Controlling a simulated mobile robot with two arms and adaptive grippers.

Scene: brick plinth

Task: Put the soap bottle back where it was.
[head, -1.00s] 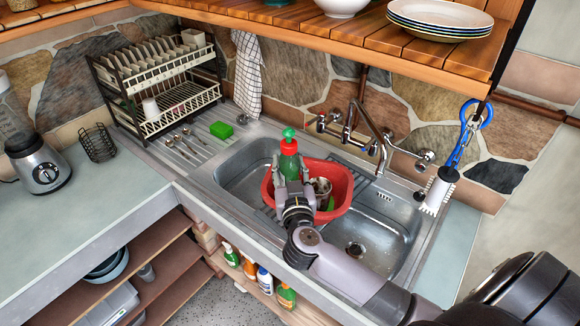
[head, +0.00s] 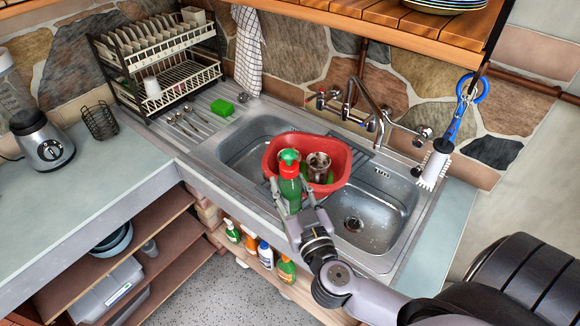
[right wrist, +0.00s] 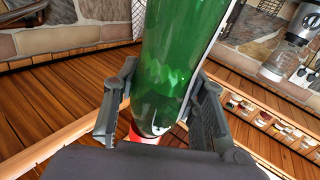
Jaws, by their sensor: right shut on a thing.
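The soap bottle (head: 291,190), green with a red part and a green pump top, is upright in my right gripper (head: 293,203). In the head view it appears over the front edge of the sink (head: 240,172), overlapping the near side of the red basin (head: 275,152). The right wrist view shows the green bottle (right wrist: 178,65) close up between both fingers of the right gripper (right wrist: 163,100). My left gripper is not in view.
Several bottles (head: 286,269) stand on a low shelf under the sink. The red basin holds a metal mug (head: 318,163). A green sponge (head: 222,108) lies on the drainboard near the dish rack (head: 160,105). A tap (head: 365,105) stands behind the basin.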

